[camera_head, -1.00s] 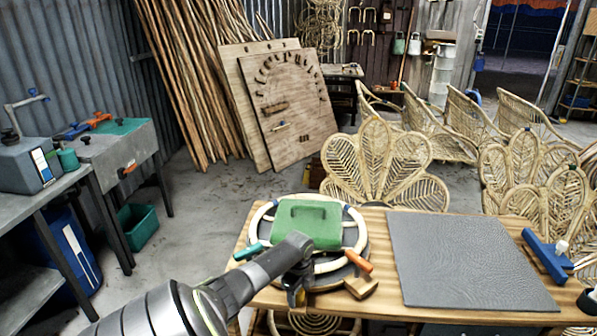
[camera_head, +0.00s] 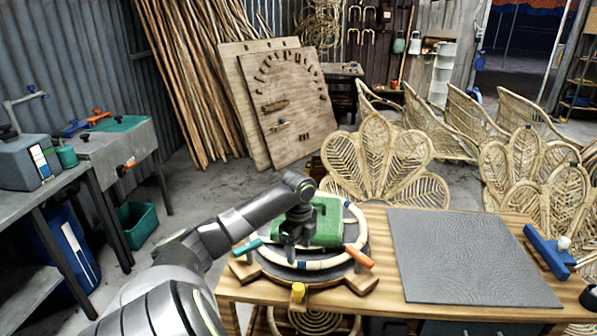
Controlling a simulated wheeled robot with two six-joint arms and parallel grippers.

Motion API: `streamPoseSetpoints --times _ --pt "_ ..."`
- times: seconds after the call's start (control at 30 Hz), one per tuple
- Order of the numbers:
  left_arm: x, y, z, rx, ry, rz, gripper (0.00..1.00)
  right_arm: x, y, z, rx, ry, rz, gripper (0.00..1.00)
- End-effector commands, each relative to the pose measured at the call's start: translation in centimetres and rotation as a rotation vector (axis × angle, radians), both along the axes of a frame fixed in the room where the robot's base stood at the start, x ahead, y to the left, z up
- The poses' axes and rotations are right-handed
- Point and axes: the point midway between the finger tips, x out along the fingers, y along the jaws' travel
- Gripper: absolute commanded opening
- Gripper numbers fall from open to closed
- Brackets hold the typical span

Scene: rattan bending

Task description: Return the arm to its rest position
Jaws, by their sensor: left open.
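My left arm comes in from the lower left, bent at the elbow. Its gripper (camera_head: 289,259) points down above the front part of the rattan ring, open, with nothing seen between its fingers. The pale rattan ring (camera_head: 322,264) lies around a dark round form on a wooden base (camera_head: 245,271) at the table's left end. A green block (camera_head: 328,225) sits on the form behind the gripper, partly hidden by my wrist. A teal handle (camera_head: 247,248) and an orange handle (camera_head: 360,257) lie on either side, and a yellow knob (camera_head: 298,292) is at the front. My right gripper is not seen.
A grey textured mat (camera_head: 470,258) lies on the wooden table (camera_head: 392,299), with a blue tool (camera_head: 549,250) to its right. Woven rattan chair backs (camera_head: 380,165) stand close behind the table. A grey workbench (camera_head: 108,150) is at the left, with open floor between.

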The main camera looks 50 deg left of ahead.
Motion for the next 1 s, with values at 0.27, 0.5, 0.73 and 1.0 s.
streamPoseSetpoints --times 0.27,0.5,0.73,1.0 --pt "0.0 0.0 0.9 0.001 0.001 -0.001 0.56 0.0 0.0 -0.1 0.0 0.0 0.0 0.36" --pt "0.0 0.0 0.9 0.001 0.0 -0.001 0.56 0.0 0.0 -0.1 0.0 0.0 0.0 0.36" --pt "0.0 -0.1 0.8 0.001 0.0 0.0 0.56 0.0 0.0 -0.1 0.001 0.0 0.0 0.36" --pt "-3.6 -5.8 -6.3 0.023 0.003 0.113 0.56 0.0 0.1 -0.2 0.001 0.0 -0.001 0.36"
